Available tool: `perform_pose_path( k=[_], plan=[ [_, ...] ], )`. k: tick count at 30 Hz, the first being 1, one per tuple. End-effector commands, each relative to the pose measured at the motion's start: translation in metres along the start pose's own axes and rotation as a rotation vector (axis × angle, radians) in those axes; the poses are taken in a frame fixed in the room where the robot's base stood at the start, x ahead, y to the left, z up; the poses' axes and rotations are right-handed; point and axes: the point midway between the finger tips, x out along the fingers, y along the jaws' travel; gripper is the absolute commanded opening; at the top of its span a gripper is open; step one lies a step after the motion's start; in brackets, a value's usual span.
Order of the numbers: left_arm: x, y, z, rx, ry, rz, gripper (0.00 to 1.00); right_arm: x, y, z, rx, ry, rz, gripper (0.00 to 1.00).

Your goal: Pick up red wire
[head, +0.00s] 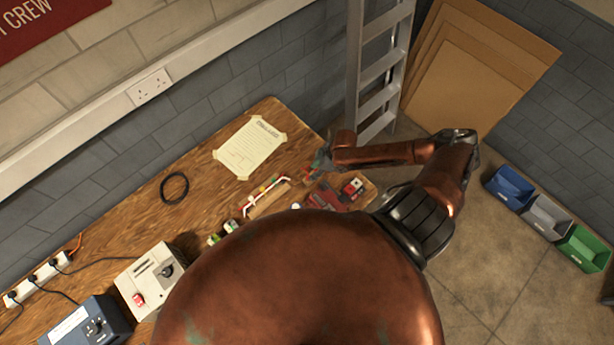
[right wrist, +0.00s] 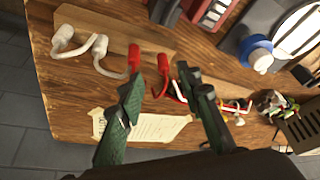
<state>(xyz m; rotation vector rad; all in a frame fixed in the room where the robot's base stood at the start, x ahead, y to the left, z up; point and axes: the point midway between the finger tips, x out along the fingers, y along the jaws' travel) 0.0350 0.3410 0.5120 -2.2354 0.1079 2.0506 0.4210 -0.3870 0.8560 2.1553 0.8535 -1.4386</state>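Two red plug-like ends show in the right wrist view, ahead of the fingers. One red piece, which I take for part of the red wire (right wrist: 163,64), lies in line with the gap between the fingertips. The other red end (right wrist: 134,57) is just left of it. I cannot tell how they join. My right gripper (right wrist: 164,88) has its two green fingers spread apart with nothing visibly held between them. In the head view my right gripper (head: 320,161) is over the bench's right end, small and partly hidden by my arm. My left gripper is not in view.
Pale wire ends (right wrist: 63,39) lie left of the red ones. The wooden bench (head: 140,215) also holds a taped paper (head: 249,147), a black cable coil (head: 174,188), a wooden strip with wires (head: 268,198) and a white box (head: 149,279). A ladder (head: 381,68) stands behind.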

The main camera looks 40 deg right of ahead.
Motion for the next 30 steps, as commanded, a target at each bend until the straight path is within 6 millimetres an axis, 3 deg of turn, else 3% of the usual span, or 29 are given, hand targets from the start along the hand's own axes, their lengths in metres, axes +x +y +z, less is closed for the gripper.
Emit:
perform_pose_path(
  k=[5, 9, 14, 18, 30],
  plan=[
    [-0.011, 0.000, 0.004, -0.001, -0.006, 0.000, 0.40, 0.024, -0.008, -0.004, 0.001, 0.002, -0.002, 0.32],
    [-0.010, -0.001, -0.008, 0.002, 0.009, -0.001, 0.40, 0.040, -0.005, -0.004, 0.000, 0.002, 0.001, 0.32],
    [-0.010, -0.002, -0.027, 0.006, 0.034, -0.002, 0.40, 0.045, -0.005, -0.004, -0.002, 0.001, 0.000, 0.32],
    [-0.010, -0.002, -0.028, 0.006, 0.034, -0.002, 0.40, 0.045, -0.006, -0.004, -0.003, 0.001, 0.000, 0.32],
    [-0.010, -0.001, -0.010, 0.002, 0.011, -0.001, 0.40, 0.045, -0.006, -0.005, -0.003, 0.001, 0.000, 0.04]
  ],
)
